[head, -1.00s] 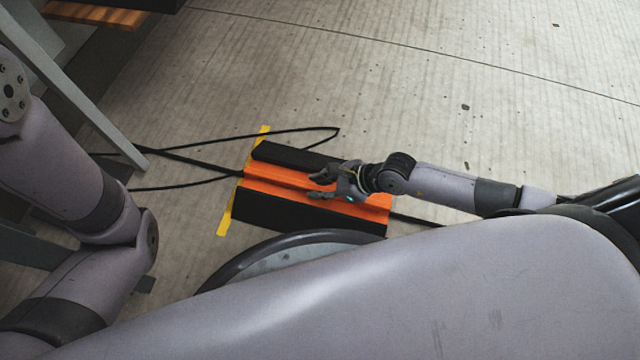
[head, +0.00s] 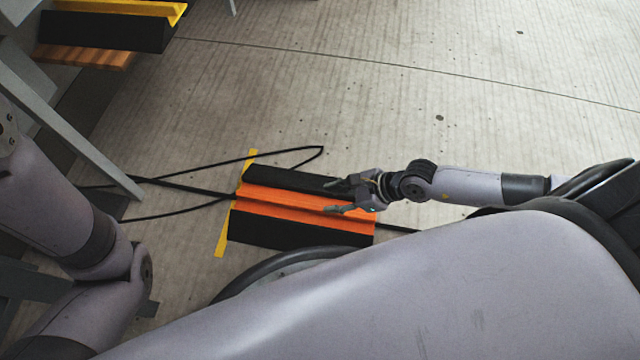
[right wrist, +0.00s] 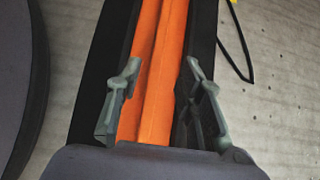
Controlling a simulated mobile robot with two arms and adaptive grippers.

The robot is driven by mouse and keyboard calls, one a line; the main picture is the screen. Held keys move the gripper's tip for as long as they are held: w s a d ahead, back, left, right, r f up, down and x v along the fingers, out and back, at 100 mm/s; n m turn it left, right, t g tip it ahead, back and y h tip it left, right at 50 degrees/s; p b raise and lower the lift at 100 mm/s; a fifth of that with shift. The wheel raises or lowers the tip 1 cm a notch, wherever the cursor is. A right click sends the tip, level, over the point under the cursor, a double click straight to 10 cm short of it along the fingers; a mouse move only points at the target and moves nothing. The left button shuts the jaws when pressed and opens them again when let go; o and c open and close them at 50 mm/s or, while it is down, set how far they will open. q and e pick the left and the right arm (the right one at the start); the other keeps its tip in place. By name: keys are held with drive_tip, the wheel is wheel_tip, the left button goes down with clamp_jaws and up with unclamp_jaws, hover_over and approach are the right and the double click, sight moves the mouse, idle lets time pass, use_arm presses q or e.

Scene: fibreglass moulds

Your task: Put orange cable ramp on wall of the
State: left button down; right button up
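The orange cable ramp (head: 285,203), with black sloping sides, lies on the concrete floor in the middle of the head view. It also fills the middle of the right wrist view (right wrist: 155,105). My right gripper (head: 338,198) is over the ramp's right part, with its fingers pointing left along it. In the right wrist view it is open (right wrist: 162,68), with its fingers spread on either side of the orange strip and nothing held. I cannot tell whether the fingers touch the ramp. My left arm shows at the left, but its gripper is out of view.
A black cable (head: 180,216) runs loosely on the floor to the ramp's left end, beside yellow tape (head: 224,232). A grey slanted frame leg (head: 85,143) stands at the left. A yellow-and-black piece (head: 110,30) rests on wooden slats (head: 85,57) at top left. The floor beyond is clear.

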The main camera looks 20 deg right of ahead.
drive_tip(key=shift+p+v, duration=0.3)
drive_tip(key=shift+v, duration=0.9)
